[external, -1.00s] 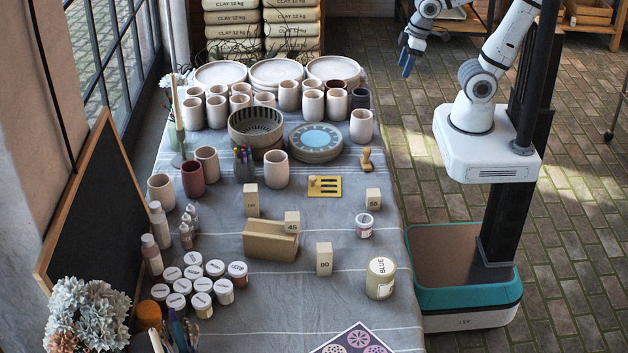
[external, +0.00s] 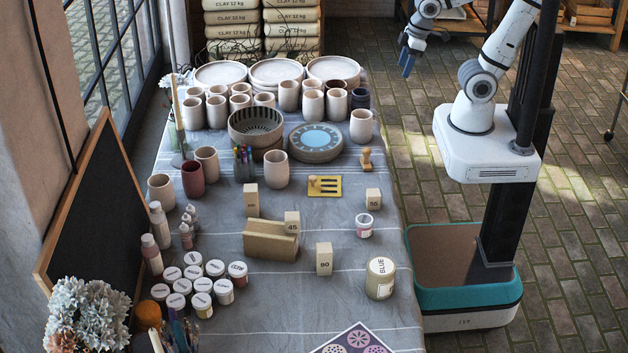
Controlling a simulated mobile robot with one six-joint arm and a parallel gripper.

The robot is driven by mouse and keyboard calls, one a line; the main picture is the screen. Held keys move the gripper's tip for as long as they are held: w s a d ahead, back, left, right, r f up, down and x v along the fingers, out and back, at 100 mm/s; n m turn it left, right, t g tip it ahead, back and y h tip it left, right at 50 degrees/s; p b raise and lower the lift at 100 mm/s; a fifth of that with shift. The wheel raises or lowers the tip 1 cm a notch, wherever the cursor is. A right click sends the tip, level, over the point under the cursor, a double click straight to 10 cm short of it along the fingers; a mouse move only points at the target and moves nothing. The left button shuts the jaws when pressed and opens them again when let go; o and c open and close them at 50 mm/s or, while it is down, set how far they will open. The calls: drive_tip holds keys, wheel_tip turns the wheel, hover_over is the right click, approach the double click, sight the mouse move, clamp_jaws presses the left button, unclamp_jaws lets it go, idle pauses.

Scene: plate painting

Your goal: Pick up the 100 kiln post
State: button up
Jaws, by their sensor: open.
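Several pale wooden kiln posts with small number labels stand on the grey cloth of the table. One tall post (external: 251,203) is left of centre, behind a tan block. Another tall post (external: 324,260) stands nearer the front. A short post (external: 373,201) is near the right edge. The labels are too small for me to tell surely which reads 100. My gripper (external: 407,64) is open and empty, with blue fingertips, beyond the table's right edge and far from the posts.
The tan block (external: 270,245) lies among the posts. Lidded pots (external: 223,292) crowd the front left.

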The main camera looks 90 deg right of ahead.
drive_tip(key=w+a+f+t+b, duration=0.1)
drive_tip(key=w+a+b, duration=0.15)
drive_tip(key=w, duration=0.55)
drive_tip(key=w+a+f+b, duration=0.1)
drive_tip(key=w+f+b, duration=0.15)
drive_tip(key=w, duration=0.45)
drive_tip(key=t+b, duration=0.3)
drive_tip(key=b, duration=0.7)
approach(250, 199)
wheel_tip(250, 199, down, 4)
drive_tip(key=w+d, duration=0.2)
drive_tip(key=x, duration=0.7)
drive_tip(key=shift+s+f, duration=0.1)
drive_tip(key=c, duration=1.3)
